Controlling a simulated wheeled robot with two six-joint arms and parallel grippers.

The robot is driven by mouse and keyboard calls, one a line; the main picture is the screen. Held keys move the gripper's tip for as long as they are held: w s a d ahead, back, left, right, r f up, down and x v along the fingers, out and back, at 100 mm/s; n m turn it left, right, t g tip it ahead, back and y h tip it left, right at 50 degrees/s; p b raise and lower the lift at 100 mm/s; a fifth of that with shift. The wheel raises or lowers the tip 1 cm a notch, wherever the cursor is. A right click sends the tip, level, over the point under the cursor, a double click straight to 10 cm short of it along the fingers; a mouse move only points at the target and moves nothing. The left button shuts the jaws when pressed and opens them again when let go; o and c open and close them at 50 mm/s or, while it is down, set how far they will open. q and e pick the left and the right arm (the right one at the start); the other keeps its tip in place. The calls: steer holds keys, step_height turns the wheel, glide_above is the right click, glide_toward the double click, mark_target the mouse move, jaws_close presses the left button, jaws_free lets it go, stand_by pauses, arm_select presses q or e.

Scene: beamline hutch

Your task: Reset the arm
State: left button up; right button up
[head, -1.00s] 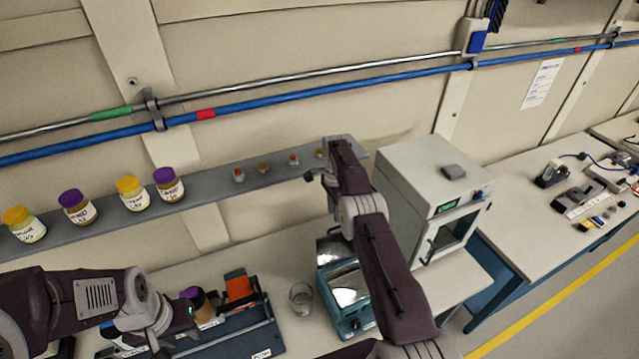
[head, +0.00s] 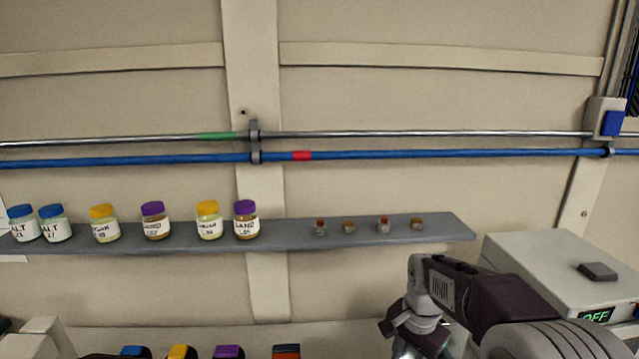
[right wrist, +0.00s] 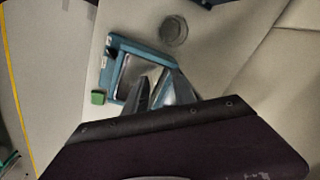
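My right arm shows at the lower right of the head view, with my right gripper (head: 402,328) pointing left and down in front of the wall. In the right wrist view my right gripper (right wrist: 160,82) has its two dark fingers apart, with nothing visible between them. Below the fingers is a blue device (right wrist: 113,62) with a shiny metal interior and a green button (right wrist: 98,97). The fingers hide part of it. My left gripper is not in view.
A grey shelf (head: 285,240) holds several lidded jars (head: 154,222) and small vials (head: 384,225). A white box (head: 545,262) with an OFF display stands right. Coloured lids (head: 228,352) show at the bottom edge. A round glass vessel (right wrist: 173,30) stands beside the blue device. Pipes cross the wall.

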steer(key=s+f+n+b, duration=0.1)
steer(key=s+f+n, duration=0.8)
steer(key=s, duration=0.5)
steer(key=shift+a+f+n, duration=0.25)
steer(key=shift+f+n, duration=0.05)
steer(key=shift+f, duration=1.1)
steer(key=shift+s, duration=0.1)
